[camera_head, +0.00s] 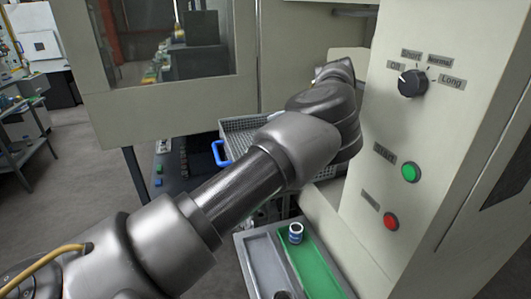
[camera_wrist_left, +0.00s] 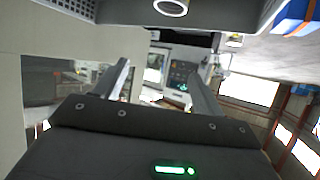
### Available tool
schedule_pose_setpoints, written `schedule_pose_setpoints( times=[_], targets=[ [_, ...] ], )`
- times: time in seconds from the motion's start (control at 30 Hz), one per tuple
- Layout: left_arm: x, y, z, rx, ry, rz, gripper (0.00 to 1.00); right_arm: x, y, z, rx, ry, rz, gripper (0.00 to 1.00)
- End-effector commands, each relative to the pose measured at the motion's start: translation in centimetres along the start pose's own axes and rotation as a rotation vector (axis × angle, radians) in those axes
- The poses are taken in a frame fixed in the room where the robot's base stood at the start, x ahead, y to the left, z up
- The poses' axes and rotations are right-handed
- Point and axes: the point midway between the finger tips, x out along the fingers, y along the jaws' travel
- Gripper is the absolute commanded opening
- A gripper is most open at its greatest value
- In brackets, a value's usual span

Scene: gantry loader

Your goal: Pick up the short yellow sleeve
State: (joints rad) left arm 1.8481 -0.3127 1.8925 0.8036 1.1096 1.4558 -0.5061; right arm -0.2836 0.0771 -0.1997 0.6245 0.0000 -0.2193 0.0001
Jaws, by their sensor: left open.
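I cannot make out a short yellow sleeve in either view. A small blue-and-white sleeve (camera_head: 295,233) stands upright in the green section of the tray (camera_head: 318,268) below the machine. My left arm crosses the head view from lower left towards the machine opening, and its gripper is hidden there. In the left wrist view my left gripper (camera_wrist_left: 157,68) has its two fingers spread, with nothing between them. A pale ring (camera_wrist_left: 170,7) shows at the top edge of that view, apart from the fingers; I cannot tell what it is. My right gripper is not in view.
A control panel with a black knob (camera_head: 412,83), a green button (camera_head: 410,172) and a red button (camera_head: 391,221) stands at right. A wire basket with a blue handle (camera_head: 219,153) lies behind my arm. The grey tray section (camera_head: 262,262) is partly visible.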

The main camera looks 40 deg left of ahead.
Motion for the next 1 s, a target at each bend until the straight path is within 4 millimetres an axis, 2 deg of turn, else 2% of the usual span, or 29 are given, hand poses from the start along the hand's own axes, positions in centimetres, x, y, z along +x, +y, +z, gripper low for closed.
schedule_pose_setpoints(
  times=[0.1, 0.27, 0.43, 0.6, 0.8, 1.0],
  targets=[
    [-0.6, -0.1, 0.2, 0.005, 0.002, 0.01, 0.7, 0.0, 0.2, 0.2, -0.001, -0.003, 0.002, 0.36],
    [-0.1, -0.1, 1.1, 0.007, 0.002, 0.009, 0.7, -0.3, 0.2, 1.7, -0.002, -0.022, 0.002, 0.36],
    [1.4, -0.1, 4.2, 0.008, 0.004, 0.008, 0.7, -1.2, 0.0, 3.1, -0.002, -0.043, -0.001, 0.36],
    [3.1, -0.1, 7.5, 0.008, 0.003, 0.007, 0.7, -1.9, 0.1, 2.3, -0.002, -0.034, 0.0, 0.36],
    [5.1, -0.1, 7.3, 0.004, 0.004, 0.008, 0.7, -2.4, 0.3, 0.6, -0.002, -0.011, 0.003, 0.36],
    [5.5, -0.1, 7.4, 0.003, 0.002, 0.009, 0.7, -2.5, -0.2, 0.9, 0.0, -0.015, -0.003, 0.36]
  ],
)
